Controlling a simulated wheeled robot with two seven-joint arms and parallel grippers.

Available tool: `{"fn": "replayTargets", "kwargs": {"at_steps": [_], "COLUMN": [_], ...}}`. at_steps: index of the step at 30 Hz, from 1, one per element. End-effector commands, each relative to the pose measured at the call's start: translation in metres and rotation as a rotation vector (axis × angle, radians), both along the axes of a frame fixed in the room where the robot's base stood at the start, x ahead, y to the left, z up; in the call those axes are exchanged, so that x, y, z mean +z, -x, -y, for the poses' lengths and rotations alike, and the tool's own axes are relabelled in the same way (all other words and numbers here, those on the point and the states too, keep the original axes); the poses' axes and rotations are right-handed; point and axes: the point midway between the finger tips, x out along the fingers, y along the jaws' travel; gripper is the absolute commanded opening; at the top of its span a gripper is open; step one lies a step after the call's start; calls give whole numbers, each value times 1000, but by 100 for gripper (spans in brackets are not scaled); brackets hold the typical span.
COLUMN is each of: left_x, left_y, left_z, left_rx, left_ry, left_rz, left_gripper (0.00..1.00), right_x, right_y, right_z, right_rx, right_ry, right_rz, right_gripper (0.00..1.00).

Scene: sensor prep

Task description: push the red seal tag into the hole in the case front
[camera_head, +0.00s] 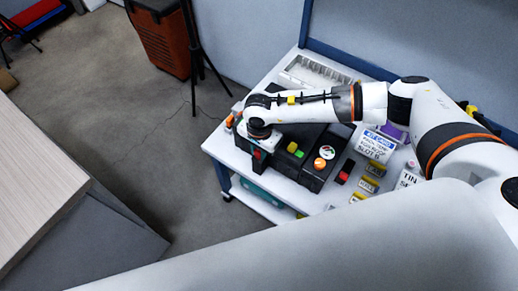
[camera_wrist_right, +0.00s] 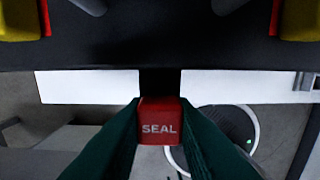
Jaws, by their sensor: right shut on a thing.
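The red seal tag (camera_wrist_right: 160,122), marked SEAL, is gripped between the two green fingers of my right gripper (camera_wrist_right: 162,135) in the right wrist view. A dark piece (camera_wrist_right: 160,83) spans from the tag to the black case (camera_wrist_right: 230,55); I cannot tell if it belongs to the tag. The hole in the case front is not visible. In the head view my right gripper (camera_head: 258,153) is at the left end of the black case (camera_head: 318,177), with a bit of red showing. My left gripper is not in view.
The case stands on a white table (camera_head: 223,150). Coloured blocks and a round orange-and-white item (camera_head: 319,164) are on the dark surface. Labels and yellow-marked pieces (camera_head: 365,185) lie to the right. A wooden-topped counter (camera_head: 35,170) is at left, with open floor between.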

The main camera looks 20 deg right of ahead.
Motion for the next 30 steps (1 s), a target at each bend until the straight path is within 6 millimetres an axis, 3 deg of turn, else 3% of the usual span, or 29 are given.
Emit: {"fn": "replayTargets", "kwargs": {"at_steps": [30], "left_x": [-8], "left_y": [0], "left_z": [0], "left_rx": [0], "left_ry": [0], "left_rz": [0], "left_gripper": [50], "right_x": [-4], "right_y": [0], "right_z": [0], "right_rx": [0], "right_ry": [0], "right_rz": [0], "right_gripper": [2]}}
